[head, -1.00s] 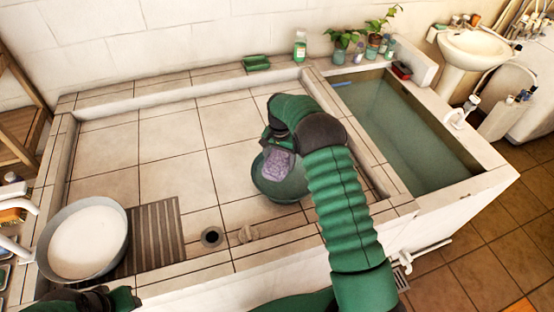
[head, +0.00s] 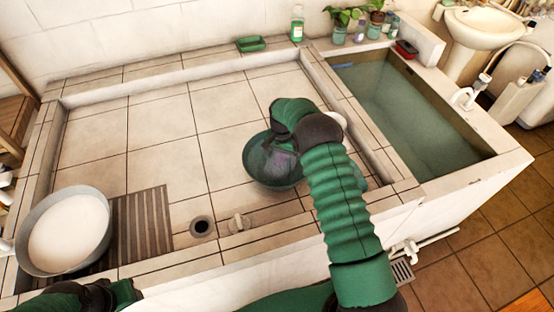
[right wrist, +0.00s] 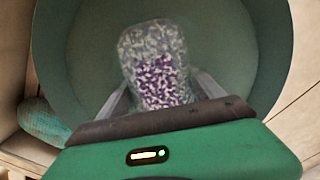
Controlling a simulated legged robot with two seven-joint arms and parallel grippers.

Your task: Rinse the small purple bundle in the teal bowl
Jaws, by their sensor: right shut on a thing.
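The teal bowl (head: 256,170) stands on the tiled basin floor, partly hidden by my right arm. My right gripper (right wrist: 158,95) is shut on the small purple bundle (right wrist: 157,72), a purple and white patterned cloth-like lump. In the right wrist view the bundle is inside the bowl (right wrist: 255,60); its far part looks greyish teal, as if under water. In the head view the bundle (head: 284,166) shows dimly within the bowl, below my wrist. My left gripper (head: 125,292) is at the bottom left edge, away from the bowl; its fingers are unclear.
A grey basin of white liquid (head: 70,232) stands at left by a slatted drain board (head: 143,228). A drain hole (head: 202,228) is in front. A water tank (head: 415,115) lies right. A green soap dish (head: 250,44) and bottle (head: 297,24) sit on the back ledge.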

